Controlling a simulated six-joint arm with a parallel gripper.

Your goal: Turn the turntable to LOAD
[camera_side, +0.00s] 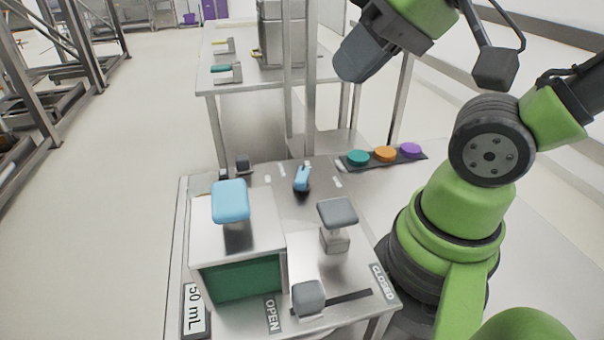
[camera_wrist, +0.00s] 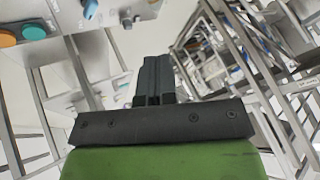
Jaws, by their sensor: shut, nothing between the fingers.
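No turntable can be made out for certain, and no LOAD label is readable in either view. A small blue knob (camera_side: 302,178) stands on the steel worktop (camera_side: 275,200) in the side view, with small pale marks around it; it may be the turning control, but I cannot tell. What looks like the same blue knob (camera_wrist: 90,9) shows at the top of the wrist view. My gripper (camera_wrist: 155,65) is shut and empty, its dark fingers together. In the side view my gripper (camera_side: 352,68) is high above and behind the worktop, apart from everything on it.
A steel box (camera_side: 238,270) with a green front and blue handle (camera_side: 231,202) stands front left. A grey-topped post (camera_side: 337,213) and a grey slider knob (camera_side: 309,297) between OPEN and CLOSED labels are nearby. Teal, orange (camera_side: 385,154) and purple buttons sit behind right.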

